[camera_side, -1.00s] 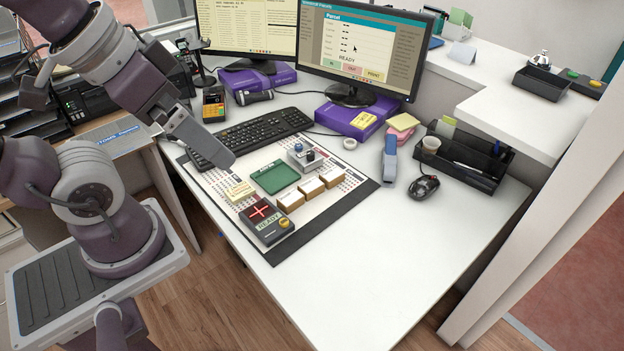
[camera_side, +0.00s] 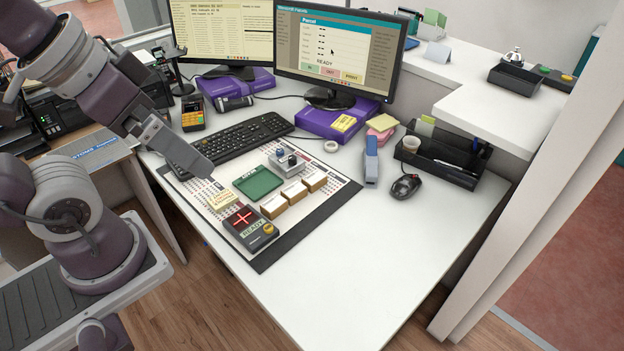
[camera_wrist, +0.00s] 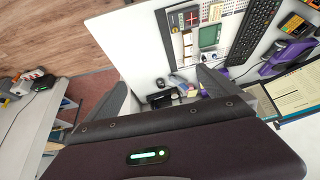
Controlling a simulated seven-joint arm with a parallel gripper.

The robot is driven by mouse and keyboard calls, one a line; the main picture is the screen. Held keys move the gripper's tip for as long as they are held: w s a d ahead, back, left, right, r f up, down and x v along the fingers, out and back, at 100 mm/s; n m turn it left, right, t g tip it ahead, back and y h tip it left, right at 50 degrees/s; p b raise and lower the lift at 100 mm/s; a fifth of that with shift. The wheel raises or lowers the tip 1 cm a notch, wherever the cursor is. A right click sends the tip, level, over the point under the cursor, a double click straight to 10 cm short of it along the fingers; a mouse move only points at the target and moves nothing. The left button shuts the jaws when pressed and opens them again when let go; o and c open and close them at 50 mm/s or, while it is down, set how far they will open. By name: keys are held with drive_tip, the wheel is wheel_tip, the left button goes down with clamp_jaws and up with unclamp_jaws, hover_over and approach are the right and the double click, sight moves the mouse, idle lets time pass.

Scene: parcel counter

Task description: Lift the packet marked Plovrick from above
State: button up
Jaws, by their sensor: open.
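Three small brown packets with pale tops lie in a row on the printed mat: a near one (camera_side: 273,206), a middle one (camera_side: 294,192) and a far one (camera_side: 315,180). Their markings are too small to read, so I cannot tell which is Plovrick. My gripper (camera_side: 203,172) is above the mat's left part, by the keyboard, apart from the packets and empty. In the wrist view my gripper (camera_wrist: 165,92) shows two spread fingers, with the packets small beyond them.
A green tray (camera_side: 258,184), a device with a red cross (camera_side: 250,228) and a grey unit with a knob (camera_side: 287,161) are close around the packets. The keyboard (camera_side: 228,143) is behind. A stapler-like blue-grey object (camera_side: 371,162) and a mouse (camera_side: 405,187) stand right. The front desk is clear.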

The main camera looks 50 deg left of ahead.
drive_tip(key=c, duration=0.7)
drive_tip(key=shift+c, duration=0.2)
